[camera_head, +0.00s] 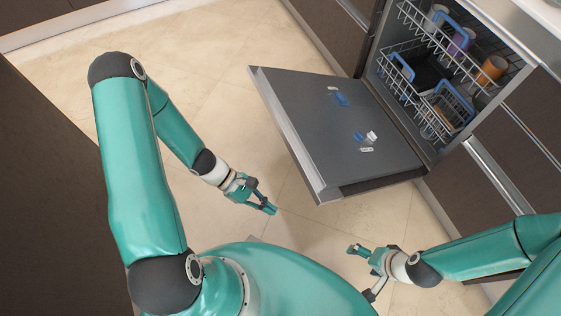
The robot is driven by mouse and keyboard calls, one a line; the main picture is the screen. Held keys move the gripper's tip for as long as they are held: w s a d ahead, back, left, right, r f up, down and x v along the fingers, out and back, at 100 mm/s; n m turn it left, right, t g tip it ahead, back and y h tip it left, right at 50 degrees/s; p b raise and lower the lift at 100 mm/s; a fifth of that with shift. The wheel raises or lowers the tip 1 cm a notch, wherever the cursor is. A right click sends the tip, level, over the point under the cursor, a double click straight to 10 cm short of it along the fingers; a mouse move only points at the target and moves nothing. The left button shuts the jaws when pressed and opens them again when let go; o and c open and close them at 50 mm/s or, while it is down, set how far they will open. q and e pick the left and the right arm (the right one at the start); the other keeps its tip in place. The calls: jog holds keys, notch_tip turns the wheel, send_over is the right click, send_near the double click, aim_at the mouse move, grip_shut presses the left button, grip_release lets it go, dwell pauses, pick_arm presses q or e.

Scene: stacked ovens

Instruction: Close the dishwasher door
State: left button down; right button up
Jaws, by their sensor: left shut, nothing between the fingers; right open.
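The dishwasher door (310,120) is folded down and open, its grey inner face up, on the right half of the head view. It hangs from the dishwasher (440,150), whose racks show inside. My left gripper (268,208) is shut and empty, to the left of the door's front corner and apart from it. My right gripper (357,262) is open and empty, below the door's near edge in the picture and apart from it. The underside of the door is mostly hidden.
The upper rack (432,40) holds several cups, one of them orange (491,69). The lower rack (440,115) has blue parts. Dark cabinets (495,205) flank the dishwasher. Tiled floor (215,70) is clear left of the door. A dark panel (45,190) stands at the left.

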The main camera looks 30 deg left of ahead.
pick_arm(q)
jog(key=w+a+f+n+t+y+b, duration=0.1)
jog(key=w+a+f+n+t+b, duration=0.2)
jog(key=w+a+n+t+b, duration=0.25)
jog(key=w+a+f+n+t+y+b, duration=0.1)
jog(key=w+a+f+n+t+b, duration=0.2)
jog(key=w+a+n+t, duration=0.45)
jog(key=w+d+r+m+g+b, duration=0.1)
jog(key=w+d+m+b, duration=0.1)
jog(key=w+d, duration=0.4)
jog(key=shift+w+r+m+g+b, duration=0.35)
jog(key=shift+w+m+g, duration=0.05)
jog(key=shift+w+m, duration=0.15)
pick_arm(e)
notch_tip(320, 180, down, 14)
pick_arm(q)
jog(key=shift+r, duration=0.1)
pick_arm(e)
jog(key=shift+r, duration=0.15)
